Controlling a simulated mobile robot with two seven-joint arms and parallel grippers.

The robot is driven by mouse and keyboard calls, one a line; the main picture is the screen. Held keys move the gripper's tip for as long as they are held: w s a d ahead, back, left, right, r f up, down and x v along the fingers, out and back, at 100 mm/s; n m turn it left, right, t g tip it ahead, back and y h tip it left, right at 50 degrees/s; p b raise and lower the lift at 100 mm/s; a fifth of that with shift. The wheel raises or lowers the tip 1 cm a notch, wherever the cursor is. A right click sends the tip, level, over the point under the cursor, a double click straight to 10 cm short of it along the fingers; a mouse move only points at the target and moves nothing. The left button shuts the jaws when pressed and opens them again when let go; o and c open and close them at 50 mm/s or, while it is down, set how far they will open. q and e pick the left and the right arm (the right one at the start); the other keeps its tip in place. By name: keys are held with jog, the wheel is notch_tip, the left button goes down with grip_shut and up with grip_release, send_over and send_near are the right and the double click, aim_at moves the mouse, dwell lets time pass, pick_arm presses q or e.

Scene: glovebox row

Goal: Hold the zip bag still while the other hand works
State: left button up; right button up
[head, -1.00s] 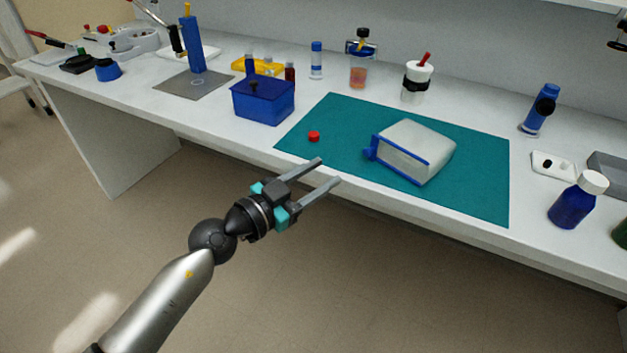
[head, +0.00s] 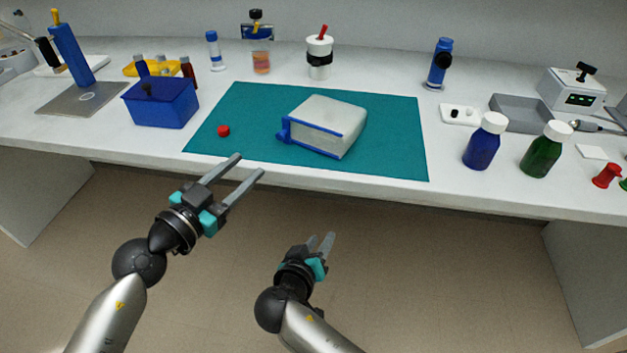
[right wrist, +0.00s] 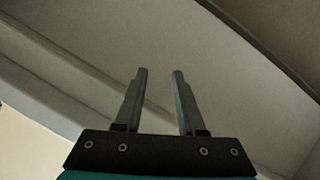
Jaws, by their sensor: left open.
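The zip bag (head: 332,118) is a pale, filled pouch with a blue zip edge and a blue slider at its left corner. It lies on the teal mat (head: 395,150). My left gripper (head: 250,164) is open and empty, in front of the mat's front left edge and apart from the bag. My right gripper (head: 321,241) is lower, in front of the bench edge, with its fingers apart and nothing between them. The right wrist view also shows its open fingers (right wrist: 159,75) against pale bench surfaces; the bag is not in that view.
A red cap (head: 223,131) lies on the mat left of the bag. A blue box (head: 163,108) stands left of the mat. Blue (head: 483,146) and green (head: 542,154) bottles stand to its right. A white jar (head: 319,58) stands behind the mat.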

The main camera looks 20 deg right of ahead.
notch_tip(320, 180, up, 10)
jog(key=w+a+m+t+h, duration=0.1)
jog(key=m+t+h, duration=0.1)
jog(key=m, duration=0.1)
jog(key=m+h, duration=0.3)
jog(key=m, duration=0.2)
send_near(351, 147)
jog(key=s+a+r, duration=0.3)
jog(key=x, duration=1.4)
jog(key=shift+w+d, duration=0.2)
jog(key=shift+w, duration=0.15)
grip_shut()
dwell(0.4)
